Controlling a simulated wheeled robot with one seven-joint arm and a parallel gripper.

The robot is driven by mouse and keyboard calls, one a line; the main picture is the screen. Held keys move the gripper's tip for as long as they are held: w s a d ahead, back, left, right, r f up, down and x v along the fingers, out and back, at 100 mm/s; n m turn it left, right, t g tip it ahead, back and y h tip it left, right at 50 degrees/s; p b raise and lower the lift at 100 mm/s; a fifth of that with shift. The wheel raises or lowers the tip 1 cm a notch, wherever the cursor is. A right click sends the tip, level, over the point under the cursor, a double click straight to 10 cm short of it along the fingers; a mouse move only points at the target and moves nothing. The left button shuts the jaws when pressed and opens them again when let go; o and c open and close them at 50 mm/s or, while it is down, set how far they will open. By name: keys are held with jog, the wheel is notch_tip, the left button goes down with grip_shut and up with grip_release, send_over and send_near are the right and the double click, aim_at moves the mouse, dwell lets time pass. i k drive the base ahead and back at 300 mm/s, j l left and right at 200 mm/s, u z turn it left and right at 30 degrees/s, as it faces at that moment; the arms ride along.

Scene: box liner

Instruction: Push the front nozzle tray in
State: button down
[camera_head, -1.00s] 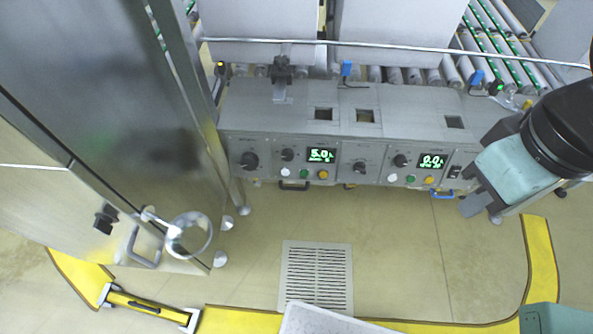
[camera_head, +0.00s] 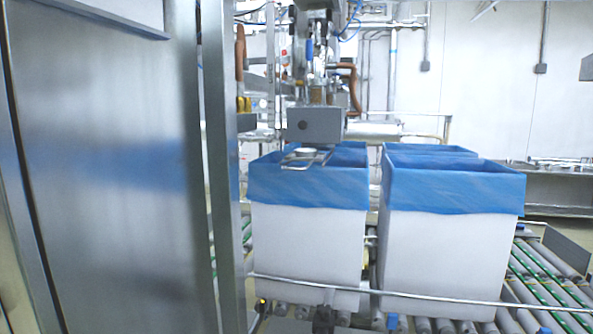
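A grey nozzle head (camera_head: 315,126) hangs over the left front box in the head view. Under it, a small metal tray with a wire-like front edge (camera_head: 306,158) sticks out over the blue-lined mouth of that box. It looks like the front nozzle tray. How far it is pulled out cannot be told exactly. My gripper is not in view.
White boxes with blue liners stand on a roller conveyor: a left front one (camera_head: 305,245), a right front one (camera_head: 450,250) and others behind. A metal rail (camera_head: 430,297) crosses in front. A tall steel cabinet (camera_head: 110,170) fills the left side.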

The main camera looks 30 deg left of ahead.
aim_at(302, 160)
jog(key=j+u, duration=0.1)
jog(key=u, duration=0.2)
jog(key=i+l+u, duration=0.45)
jog(key=l, duration=0.2)
jog(key=i+l+u, duration=0.2)
jog(key=l, duration=0.2)
jog(key=l+u, duration=0.25)
jog(key=i+l, duration=0.05)
jog(key=l, duration=0.05)
